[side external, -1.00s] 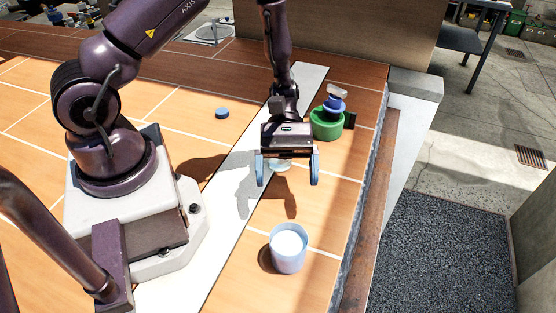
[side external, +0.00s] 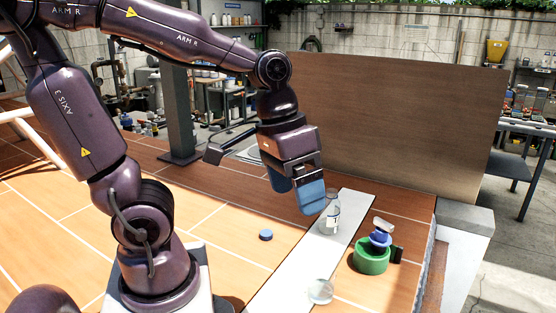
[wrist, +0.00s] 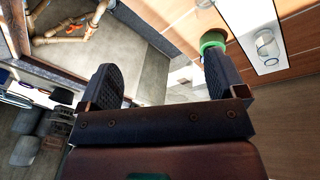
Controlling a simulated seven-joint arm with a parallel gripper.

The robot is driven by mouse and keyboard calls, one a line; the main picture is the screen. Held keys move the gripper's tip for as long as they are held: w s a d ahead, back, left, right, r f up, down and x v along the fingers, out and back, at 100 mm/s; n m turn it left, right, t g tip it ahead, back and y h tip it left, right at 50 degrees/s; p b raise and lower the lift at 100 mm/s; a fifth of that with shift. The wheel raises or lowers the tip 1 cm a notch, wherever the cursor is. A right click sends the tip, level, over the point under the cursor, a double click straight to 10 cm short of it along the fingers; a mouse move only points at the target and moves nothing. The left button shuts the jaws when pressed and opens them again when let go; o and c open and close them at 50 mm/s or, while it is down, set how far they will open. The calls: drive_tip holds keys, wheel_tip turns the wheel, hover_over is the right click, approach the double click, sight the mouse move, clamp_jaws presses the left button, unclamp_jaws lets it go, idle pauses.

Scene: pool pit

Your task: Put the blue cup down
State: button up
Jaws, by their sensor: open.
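My gripper (side external: 298,192) is raised above the table near the clear bottle, with its blue-faced fingers pointing down and to the right. In the wrist view my gripper (wrist: 163,82) has its two dark fingers wide apart with nothing between them. I do not see the light-blue cup in either current view; the lower part of the table where it stood is outside the side view.
A labelled clear bottle (side external: 329,215) and a clear disc-like item (side external: 320,291) are on the white strip (side external: 290,272). A green ring-shaped holder (side external: 371,257) with a blue-and-white item (side external: 381,236) stands to the right. A blue puck (side external: 265,235) lies left. A brown panel (side external: 400,125) stands behind.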

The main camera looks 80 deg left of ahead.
drive_tip(key=r+t, duration=0.1)
drive_tip(key=s+a+r+m+t+y, duration=0.1)
drive_tip(key=s+r+t, duration=0.1)
drive_tip(key=r, duration=0.1)
drive_tip(key=shift+s+a+m+y, duration=0.1)
drive_tip(key=shift+a+m+y, duration=0.2)
drive_tip(key=shift+m+y, duration=0.1)
idle(0.9)
